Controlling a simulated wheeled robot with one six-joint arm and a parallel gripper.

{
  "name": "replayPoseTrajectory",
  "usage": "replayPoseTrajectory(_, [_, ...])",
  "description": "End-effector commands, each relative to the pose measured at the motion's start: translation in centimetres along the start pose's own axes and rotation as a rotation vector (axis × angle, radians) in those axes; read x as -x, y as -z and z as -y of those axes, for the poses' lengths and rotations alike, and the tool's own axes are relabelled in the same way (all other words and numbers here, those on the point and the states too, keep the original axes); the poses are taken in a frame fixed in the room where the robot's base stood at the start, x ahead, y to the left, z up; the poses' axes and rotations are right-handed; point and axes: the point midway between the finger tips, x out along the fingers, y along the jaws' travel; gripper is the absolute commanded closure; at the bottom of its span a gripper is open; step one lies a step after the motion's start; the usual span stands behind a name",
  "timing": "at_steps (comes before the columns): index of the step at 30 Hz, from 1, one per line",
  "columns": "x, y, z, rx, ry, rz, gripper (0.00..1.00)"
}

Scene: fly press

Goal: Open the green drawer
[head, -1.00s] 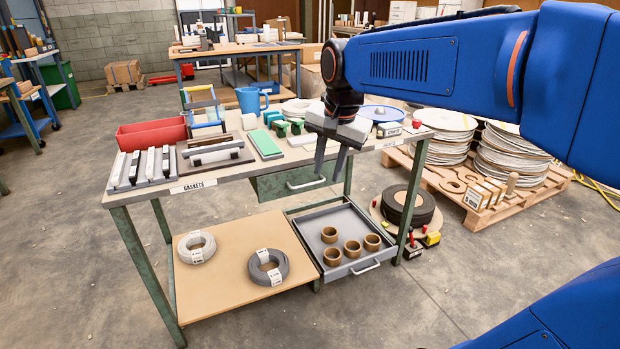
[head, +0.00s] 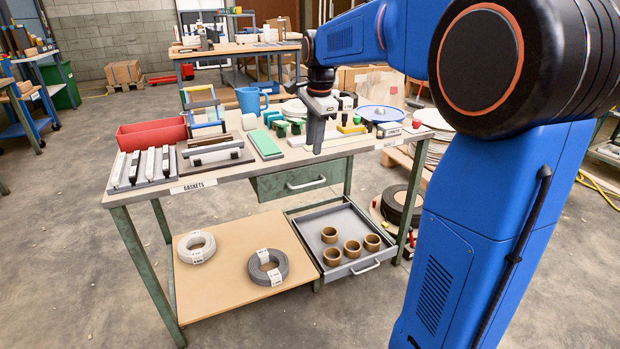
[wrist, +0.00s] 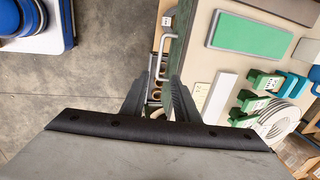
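The green drawer (head: 275,187) is under the worktable's top, with its front below the front edge and no visible gap showing it pulled out. Its silver bar handle (head: 306,184) is clear in the head view; a silver handle (wrist: 161,58) also shows beyond the fingertips in the wrist view. My gripper (head: 316,150) points down by the table's front edge, above the drawer handle in the picture. In the wrist view my gripper (wrist: 158,88) has its two dark fingers apart with nothing held between them. The fingers are not touching the handle.
The tabletop (head: 225,178) holds a green pad (head: 265,145), green-handled pieces, a red bin (head: 152,134) and a blue mug (head: 250,100). Below, a grey tray (head: 345,218) with several brown rings sticks out at the front. Floor in front is clear.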

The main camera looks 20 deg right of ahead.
Motion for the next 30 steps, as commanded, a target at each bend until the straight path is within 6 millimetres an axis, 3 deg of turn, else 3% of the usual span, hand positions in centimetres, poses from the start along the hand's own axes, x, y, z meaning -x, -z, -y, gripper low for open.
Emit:
replayPoseTrajectory(18, [-10.9, 0.0, -0.1, 0.001, -0.002, 0.0, 0.72])
replayPoseTrajectory(24, [-13.1, 0.0, 0.0, 0.002, 0.0, 0.0, 0.72])
replayPoseTrajectory(30, [-14.0, 0.0, 0.0, 0.002, 0.0, 0.0, 0.72])
